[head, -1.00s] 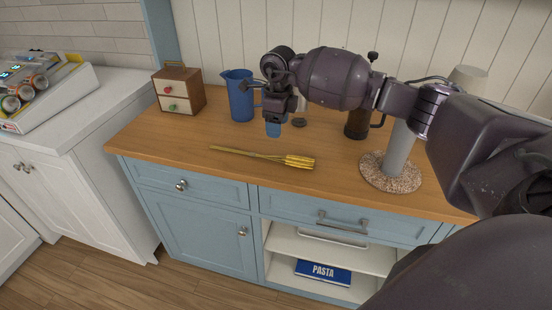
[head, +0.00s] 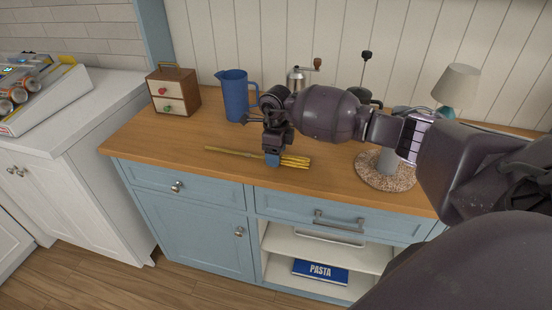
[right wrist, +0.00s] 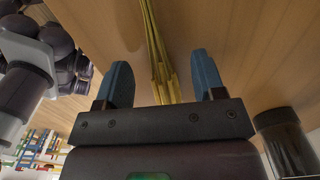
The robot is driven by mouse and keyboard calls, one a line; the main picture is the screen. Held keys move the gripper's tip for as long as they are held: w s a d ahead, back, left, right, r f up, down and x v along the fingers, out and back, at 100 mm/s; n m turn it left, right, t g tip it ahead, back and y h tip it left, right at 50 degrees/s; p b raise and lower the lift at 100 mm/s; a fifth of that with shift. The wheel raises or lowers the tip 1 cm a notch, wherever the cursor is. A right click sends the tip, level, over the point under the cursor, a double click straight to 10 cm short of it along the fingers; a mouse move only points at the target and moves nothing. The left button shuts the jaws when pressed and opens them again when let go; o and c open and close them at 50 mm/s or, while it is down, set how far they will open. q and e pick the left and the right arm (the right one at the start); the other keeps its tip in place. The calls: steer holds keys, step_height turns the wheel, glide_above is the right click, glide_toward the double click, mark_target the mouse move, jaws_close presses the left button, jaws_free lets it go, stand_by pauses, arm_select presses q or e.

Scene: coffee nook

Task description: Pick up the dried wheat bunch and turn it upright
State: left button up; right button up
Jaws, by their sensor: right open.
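The dried wheat bunch (head: 296,161) lies flat on the wooden counter, its thin stems (head: 232,151) pointing left and its yellow heads to the right. My right gripper (head: 272,159) is at the bunch, in front of part of its middle in the head view. In the right wrist view, the open blue fingers (right wrist: 160,82) stand on either side of the wheat bunch (right wrist: 158,60), with a gap on both sides. The bunch runs away between them and nothing is gripped. My left gripper is not in view.
A blue pitcher (head: 236,95) and a small drawer box (head: 173,91) stand behind to the left. A round speckled base (head: 382,183) sits right of the bunch, and a lamp (head: 457,86) stands farther back. The counter's front left is clear.

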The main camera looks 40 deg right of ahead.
steer(key=shift+f, duration=0.65)
steer(key=c, duration=1)
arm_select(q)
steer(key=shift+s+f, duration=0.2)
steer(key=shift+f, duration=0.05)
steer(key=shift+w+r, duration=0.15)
arm_select(e)
steer(key=shift+r, duration=0.1)
